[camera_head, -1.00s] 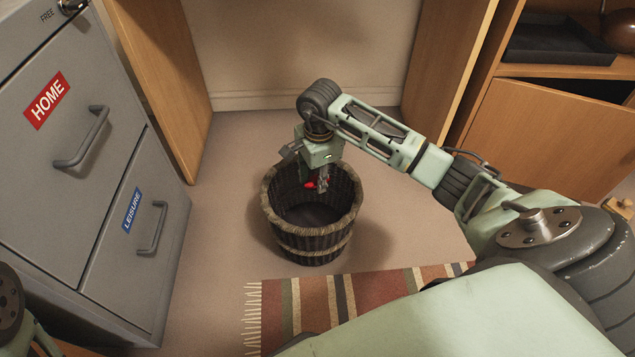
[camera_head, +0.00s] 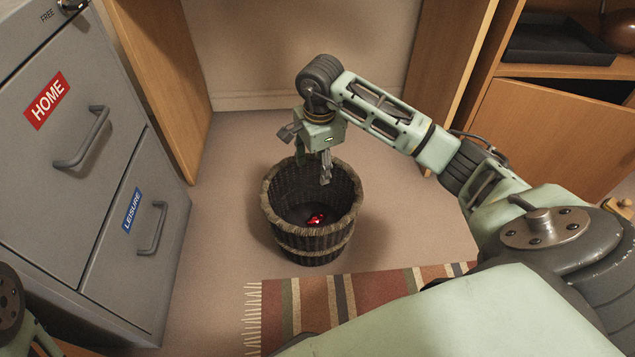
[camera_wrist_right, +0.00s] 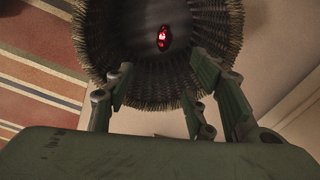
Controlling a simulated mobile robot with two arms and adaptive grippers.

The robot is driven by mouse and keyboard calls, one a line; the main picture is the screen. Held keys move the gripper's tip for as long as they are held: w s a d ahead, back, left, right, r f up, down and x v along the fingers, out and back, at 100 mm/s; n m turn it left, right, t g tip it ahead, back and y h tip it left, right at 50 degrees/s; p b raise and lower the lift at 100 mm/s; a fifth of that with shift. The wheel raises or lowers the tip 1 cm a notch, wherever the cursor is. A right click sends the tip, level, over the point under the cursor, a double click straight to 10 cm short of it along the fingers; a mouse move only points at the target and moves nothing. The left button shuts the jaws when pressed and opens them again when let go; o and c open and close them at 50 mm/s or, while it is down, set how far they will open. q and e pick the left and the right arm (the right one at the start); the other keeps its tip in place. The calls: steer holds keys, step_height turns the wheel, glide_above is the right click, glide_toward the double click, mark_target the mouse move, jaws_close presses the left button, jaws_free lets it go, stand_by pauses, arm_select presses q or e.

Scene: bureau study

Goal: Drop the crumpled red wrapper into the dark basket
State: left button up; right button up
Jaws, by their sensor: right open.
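The crumpled red wrapper (camera_head: 316,218) lies inside the dark basket (camera_head: 310,243), low down near its floor. It also shows in the right wrist view as a shiny red lump (camera_wrist_right: 162,38) within the basket's woven wall (camera_wrist_right: 205,30). The basket stands upright on the floor. My right gripper (camera_head: 313,172) is above the back rim of the basket, open and empty, with its fingers pointing down. In the right wrist view its fingers (camera_wrist_right: 165,95) are spread apart with nothing between them. My left gripper is not in view.
A grey filing cabinet (camera_head: 65,150) stands at the left. A striped rug (camera_head: 350,300) lies in front of the basket. Wooden desk panels (camera_head: 160,85) and an open wooden cabinet (camera_head: 545,135) flank the space. The floor around the basket is clear.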

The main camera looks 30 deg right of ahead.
step_height(320, 180, up, 7)
steer(key=shift+s, duration=0.15)
steer(key=shift+f, duration=0.1)
stand_by(0.3)
